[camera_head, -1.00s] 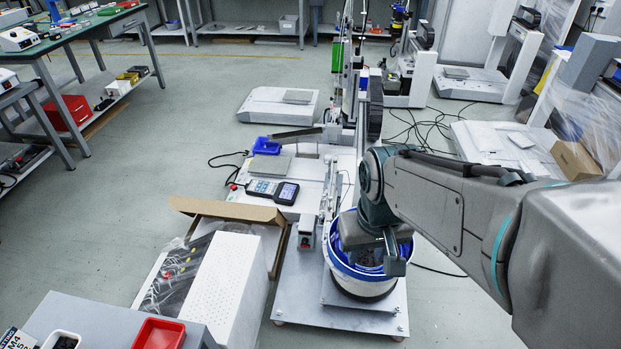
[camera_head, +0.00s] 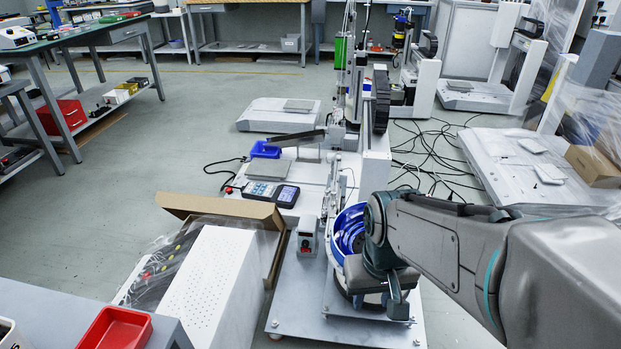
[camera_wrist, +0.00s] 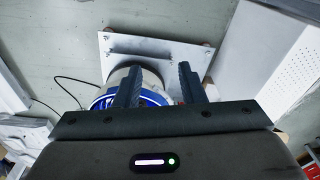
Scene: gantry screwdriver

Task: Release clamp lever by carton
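An open brown carton (camera_head: 222,208) stands left of the feeder plate in the head view, with a white perforated box against it. I cannot make out a clamp lever for certain. My gripper (camera_wrist: 159,67) points down, with its two fingers apart and nothing seen between them. In the head view my gripper (camera_head: 396,296) is over the front right of the plate, partly hiding the blue-and-white bowl (camera_head: 348,228). The bowl also shows behind the fingers in the wrist view (camera_wrist: 103,100).
The grey metal plate (camera_head: 290,305) has a bare front strip. The white perforated box (camera_head: 208,275) fills the space to its left. A red tray (camera_head: 117,329) sits at the lower left. Cables (camera_head: 432,150) lie on the floor behind my arm.

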